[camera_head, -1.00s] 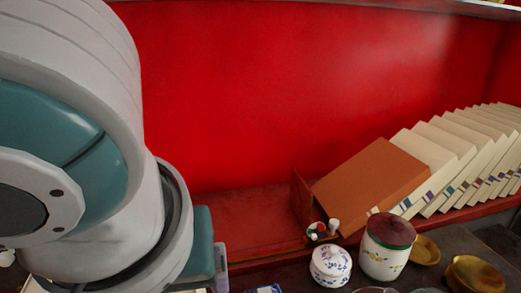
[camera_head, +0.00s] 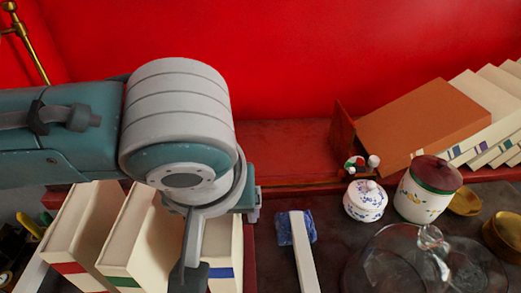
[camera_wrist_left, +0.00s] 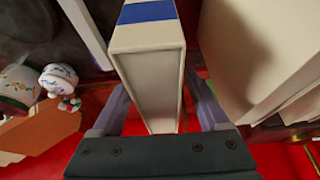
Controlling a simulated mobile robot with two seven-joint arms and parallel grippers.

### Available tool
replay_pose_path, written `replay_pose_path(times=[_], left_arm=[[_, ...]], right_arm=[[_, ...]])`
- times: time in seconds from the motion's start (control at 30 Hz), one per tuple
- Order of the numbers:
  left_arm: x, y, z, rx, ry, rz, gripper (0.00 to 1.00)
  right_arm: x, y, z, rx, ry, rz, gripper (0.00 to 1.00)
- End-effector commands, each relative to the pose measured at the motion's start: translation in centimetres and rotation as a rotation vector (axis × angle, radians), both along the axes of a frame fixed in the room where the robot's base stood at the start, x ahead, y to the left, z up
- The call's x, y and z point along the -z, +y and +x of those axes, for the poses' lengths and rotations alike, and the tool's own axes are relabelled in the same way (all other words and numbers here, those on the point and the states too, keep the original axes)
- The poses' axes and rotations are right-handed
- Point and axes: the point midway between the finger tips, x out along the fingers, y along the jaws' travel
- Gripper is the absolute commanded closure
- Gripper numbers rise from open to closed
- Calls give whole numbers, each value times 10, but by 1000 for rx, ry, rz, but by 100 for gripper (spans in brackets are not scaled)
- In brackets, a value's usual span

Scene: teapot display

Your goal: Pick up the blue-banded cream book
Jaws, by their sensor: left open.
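The blue-banded cream book (camera_head: 224,245) stands at the right end of a short row of cream books in the head view, partly hidden behind my left wrist and gripper. In the left wrist view the cream book (camera_wrist_left: 152,75) lies between the two fingers, its blue band near the top edge. My left gripper (camera_wrist_left: 162,108) is open, with one finger on each side of the book; I cannot tell whether either touches it. In the head view my left gripper (camera_head: 193,262) points down over the book. My right gripper is not in view.
A red-banded book (camera_head: 85,225) and a green-banded book (camera_head: 140,235) stand to the left. To the right are a pale bar (camera_head: 304,255) with blue cloth, a floral pot (camera_head: 365,201), a lidded jar (camera_head: 424,196) and a glass lid (camera_head: 420,265). A red wall stands behind.

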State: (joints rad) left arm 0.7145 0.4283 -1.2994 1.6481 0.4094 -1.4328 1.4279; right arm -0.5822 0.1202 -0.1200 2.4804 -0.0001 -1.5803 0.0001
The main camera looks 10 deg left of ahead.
Motion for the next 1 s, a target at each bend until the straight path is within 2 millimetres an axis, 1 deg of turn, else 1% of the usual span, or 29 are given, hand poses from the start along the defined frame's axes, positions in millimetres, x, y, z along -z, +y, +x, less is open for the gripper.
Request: replay_pose_path(times=[0.87, 1.0], left_arm=[[4, 0, 0, 0, 0, 1, 22], [4, 0, 0, 0, 0, 0, 38]], right_arm=[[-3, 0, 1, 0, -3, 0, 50], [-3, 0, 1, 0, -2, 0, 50]])
